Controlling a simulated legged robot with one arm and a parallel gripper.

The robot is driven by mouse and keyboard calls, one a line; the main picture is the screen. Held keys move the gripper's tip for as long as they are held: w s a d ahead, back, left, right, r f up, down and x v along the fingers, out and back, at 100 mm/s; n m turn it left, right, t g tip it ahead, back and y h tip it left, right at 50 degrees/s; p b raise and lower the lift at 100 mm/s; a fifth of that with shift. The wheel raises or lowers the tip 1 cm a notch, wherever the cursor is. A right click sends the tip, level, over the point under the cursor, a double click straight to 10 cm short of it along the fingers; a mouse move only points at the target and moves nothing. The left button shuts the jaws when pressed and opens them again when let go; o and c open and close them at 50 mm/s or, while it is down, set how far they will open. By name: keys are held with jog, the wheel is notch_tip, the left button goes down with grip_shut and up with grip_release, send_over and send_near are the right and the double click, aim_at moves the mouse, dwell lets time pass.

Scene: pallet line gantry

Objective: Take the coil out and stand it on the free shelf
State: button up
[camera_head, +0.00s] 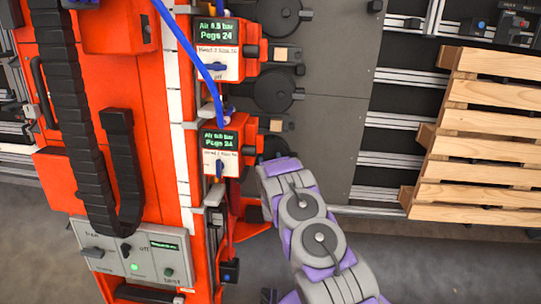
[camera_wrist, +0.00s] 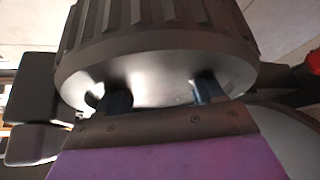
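A dark ribbed round body (camera_wrist: 160,25) with a shiny near face fills the top of the wrist view; I cannot tell whether it is the coil. The two blue-black fingers of my gripper (camera_wrist: 162,88) stand apart against this shiny face. Their tips are hard to make out, and I cannot tell whether they grip anything. In the head view my purple and grey arm reaches up to the lower orange unit (camera_head: 228,148), and its fingers are hidden there. Dark round discs (camera_head: 273,91) sit beside the units. I cannot identify the free shelf.
The tall orange machine (camera_head: 135,170) fills the left, with a black cable chain (camera_head: 70,100) and a control panel (camera_head: 135,255). A blue hose (camera_head: 190,45) hangs before the units. A wooden pallet (camera_head: 480,150) stands at the right. Grey floor is open at the lower right.

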jog(key=c, duration=0.7)
jog(key=shift+o, duration=0.2)
jog(key=shift+r, duration=0.3)
jog(key=s+d+p, duration=0.2)
jog(key=s+p, duration=0.6)
jog(key=s, duration=0.9)
jog(key=shift+s+d+r, duration=0.35)
jog(key=shift+d+r, duration=0.05)
jog(key=shift+r, duration=0.05)
